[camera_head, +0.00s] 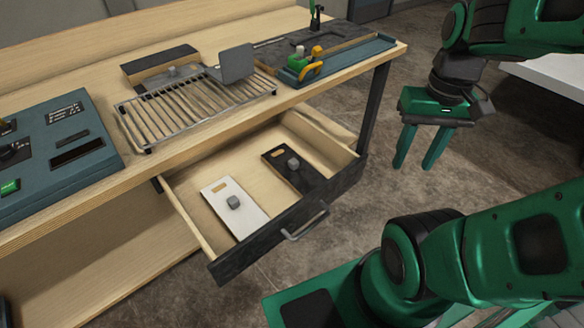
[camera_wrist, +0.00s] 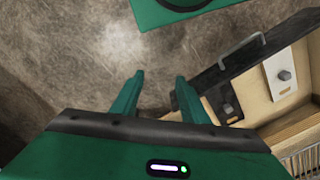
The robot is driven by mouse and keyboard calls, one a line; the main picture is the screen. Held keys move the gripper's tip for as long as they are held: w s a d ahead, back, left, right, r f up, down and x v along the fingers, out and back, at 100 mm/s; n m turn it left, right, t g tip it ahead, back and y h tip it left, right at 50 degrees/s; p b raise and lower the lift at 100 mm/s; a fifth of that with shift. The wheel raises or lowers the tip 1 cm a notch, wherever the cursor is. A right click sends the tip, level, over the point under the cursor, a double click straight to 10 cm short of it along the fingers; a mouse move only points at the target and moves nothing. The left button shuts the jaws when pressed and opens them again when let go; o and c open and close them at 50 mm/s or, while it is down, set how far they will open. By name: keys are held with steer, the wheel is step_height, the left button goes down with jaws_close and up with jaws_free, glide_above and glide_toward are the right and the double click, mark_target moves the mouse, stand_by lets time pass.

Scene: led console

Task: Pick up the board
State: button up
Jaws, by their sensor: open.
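Two small boards lie flat in the open drawer (camera_head: 275,229). The white board (camera_head: 222,196) has a grey knob and a slot, and lies on the left. The black board (camera_head: 303,176) also has a grey knob and a slot, and lies on the right. In the wrist view the white board (camera_wrist: 279,74) and the black board (camera_wrist: 222,97) show at the right. My gripper (camera_head: 415,163) is open and empty, pointing down, to the right of the drawer and above the floor. Its fingers (camera_wrist: 160,80) show bare floor between them in the wrist view.
The workbench (camera_head: 185,140) stands above the drawer, with a wire rack (camera_head: 185,108), a blue console (camera_head: 62,150) and a blue tray (camera_head: 345,58) with green and yellow parts on it. The drawer front has a metal handle (camera_head: 306,226).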

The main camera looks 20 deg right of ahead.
steer(key=w+a+n, duration=0.2)
steer(key=w+n, duration=0.6)
steer(key=w, duration=0.1)
steer(key=n+g+y, duration=0.1)
steer(key=n+y, duration=0.3)
steer(key=n, duration=1.4)
glide_toward(294, 160)
steer(key=x, duration=0.8)
steer(key=shift+s+a+f, duration=0.1)
steer(key=shift+a+f, duration=0.05)
steer(key=shift+f, duration=0.2)
jaws_close()
